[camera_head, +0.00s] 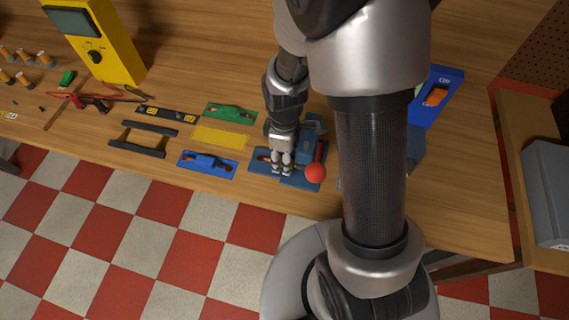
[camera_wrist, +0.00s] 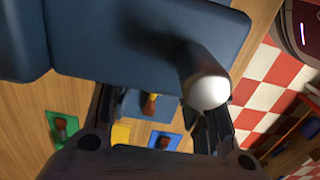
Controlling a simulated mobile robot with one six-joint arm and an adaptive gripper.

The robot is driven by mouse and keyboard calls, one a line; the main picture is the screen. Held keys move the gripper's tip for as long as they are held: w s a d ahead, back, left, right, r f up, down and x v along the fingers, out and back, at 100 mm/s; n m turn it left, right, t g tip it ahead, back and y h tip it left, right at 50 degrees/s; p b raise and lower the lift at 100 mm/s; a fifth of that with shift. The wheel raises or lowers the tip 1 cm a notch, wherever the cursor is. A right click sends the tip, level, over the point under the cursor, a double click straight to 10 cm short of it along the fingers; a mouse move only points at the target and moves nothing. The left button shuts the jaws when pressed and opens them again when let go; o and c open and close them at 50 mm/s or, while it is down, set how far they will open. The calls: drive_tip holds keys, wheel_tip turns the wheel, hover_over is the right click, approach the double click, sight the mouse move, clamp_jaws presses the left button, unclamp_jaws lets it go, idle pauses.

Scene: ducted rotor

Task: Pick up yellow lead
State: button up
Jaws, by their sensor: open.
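A small yellow-orange piece, which looks like the yellow lead (camera_wrist: 150,103), lies on a dark blue pad between my fingers in the wrist view. In the head view a bit of orange, probably the same lead (camera_head: 263,155), shows just left of my gripper (camera_head: 281,168). My gripper is open over the dark blue pad (camera_head: 256,163); its two spread fingers also show in the wrist view (camera_wrist: 160,118). They are apart from the lead. My gripper hides part of the pad in the head view.
A blue device (camera_head: 313,125) with a red ball (camera_head: 315,173) stands close right of my gripper. A yellow mat (camera_head: 220,137) looks bare between a green mat (camera_head: 230,112) and a blue mat (camera_head: 207,165), each holding a piece. A yellow meter (camera_head: 110,55) stands at back left.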

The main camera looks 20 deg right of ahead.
drive_tip(key=shift+f, duration=0.3)
drive_tip(key=shift+c, duration=0.4)
clamp_jaws()
